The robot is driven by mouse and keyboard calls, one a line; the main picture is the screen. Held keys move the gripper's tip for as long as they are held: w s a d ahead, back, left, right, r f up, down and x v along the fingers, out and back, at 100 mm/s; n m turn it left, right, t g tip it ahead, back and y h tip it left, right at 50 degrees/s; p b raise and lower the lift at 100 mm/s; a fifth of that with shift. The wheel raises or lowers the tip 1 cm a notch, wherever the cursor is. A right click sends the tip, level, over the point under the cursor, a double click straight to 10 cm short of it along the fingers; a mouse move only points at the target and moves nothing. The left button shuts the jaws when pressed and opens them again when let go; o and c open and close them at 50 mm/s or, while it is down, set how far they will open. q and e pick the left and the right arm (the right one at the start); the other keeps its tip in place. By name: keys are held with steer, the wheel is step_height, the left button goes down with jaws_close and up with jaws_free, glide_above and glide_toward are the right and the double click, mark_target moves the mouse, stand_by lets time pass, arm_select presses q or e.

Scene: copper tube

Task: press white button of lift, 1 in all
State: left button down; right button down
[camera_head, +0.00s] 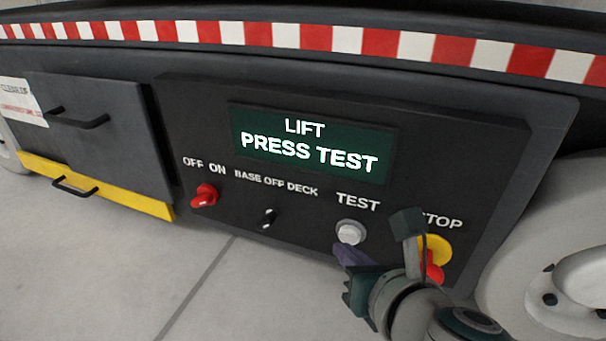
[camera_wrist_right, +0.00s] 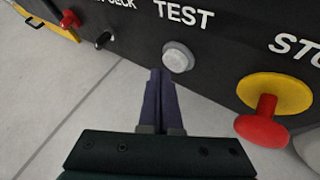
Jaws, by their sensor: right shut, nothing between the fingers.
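The white button (camera_head: 350,232) sits under the word TEST on the lift's dark control panel (camera_head: 300,215). It also shows in the right wrist view (camera_wrist_right: 178,57), just beyond my fingertips. The panel's green display (camera_head: 310,150) reads LIFT PRESS TEST. My right gripper (camera_head: 340,250) is shut and empty, with its purple fingers just below the button in the head view. In the right wrist view the shut fingertips (camera_wrist_right: 161,72) are close to the button's lower left. I cannot tell whether they touch it. My left gripper is not in view.
A red stop knob on a yellow disc (camera_wrist_right: 268,105) is right of the button, partly hidden by my right arm in the head view. A red OFF/ON switch (camera_head: 204,195) and a black selector (camera_head: 268,218) are to the left. Grey floor lies open below.

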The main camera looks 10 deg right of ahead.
steer(key=shift+w+d, duration=0.4)
steer(key=shift+w, duration=0.15)
stand_by(0.9)
steer(key=shift+a, duration=0.1)
steer(key=shift+s+a, duration=0.45)
steer(key=shift+s, duration=0.25)
steer(key=shift+s+a, duration=0.7)
steer(key=shift+s, duration=0.35)
steer(key=shift+s+a, duration=0.7)
steer(key=shift+s, duration=0.35)
